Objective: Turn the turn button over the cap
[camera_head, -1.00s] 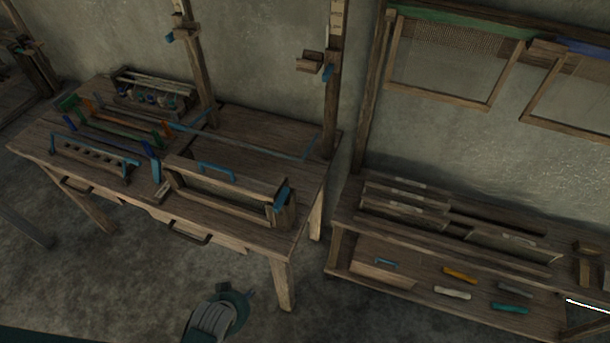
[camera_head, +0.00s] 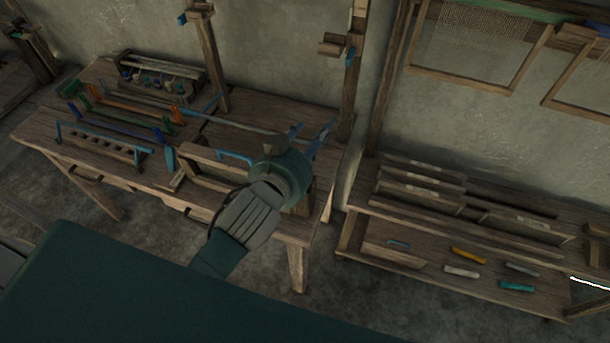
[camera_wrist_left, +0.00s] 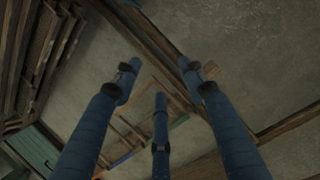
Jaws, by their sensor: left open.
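A long wooden cap (camera_head: 205,160) with a blue handle (camera_head: 235,156) lies on the bench. My left gripper (camera_head: 314,140) is over the right end of this assembly, with its dark green wrist and arm in front. It hides most of that end, where the blue turn button was visible earlier; I cannot tell how the button stands now. In the left wrist view the blue fingers (camera_wrist_left: 160,78) are spread apart with nothing between them. I cannot tell whether they touch anything. My right gripper is not in view.
The bench (camera_head: 125,172) holds several blue, green and orange-ended bars at its left. An upright post (camera_head: 352,95) with a small wooden block (camera_head: 333,45) stands behind. A low shelf (camera_head: 400,270) with coloured pieces stands at the right. Concrete floor shows between them.

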